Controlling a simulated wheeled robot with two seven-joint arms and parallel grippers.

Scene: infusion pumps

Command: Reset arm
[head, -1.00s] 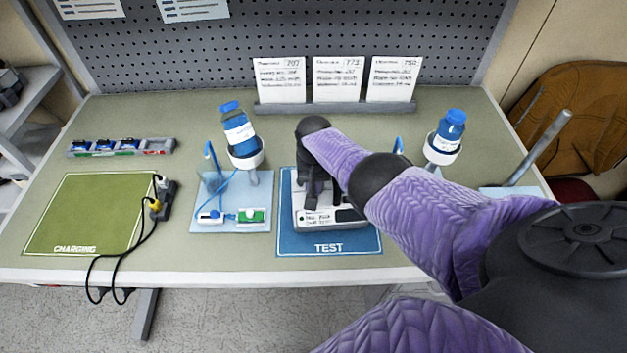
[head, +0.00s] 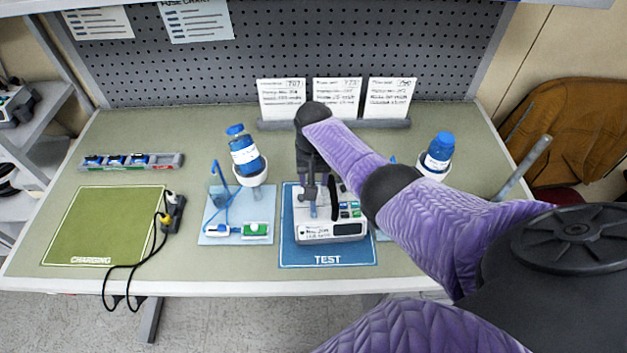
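A white infusion pump (head: 332,232) with a screen and coloured keys sits on the blue TEST mat (head: 292,255). My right arm reaches in from the right and bends down over the pump. My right gripper (head: 322,203) points down at the pump's top. Its two dark fingers look apart, with the pump behind and below them. Whether they touch the pump I cannot tell. The gripper hides part of the pump's left and back. My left gripper is not in view.
A green CHARGING mat (head: 100,225) with a power strip (head: 172,212) and black cords is at the left. A blue-capped bottle (head: 244,152) stands on a holder left of the pump; another bottle (head: 438,155) stands behind my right arm. Three cards (head: 336,98) stand at the back.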

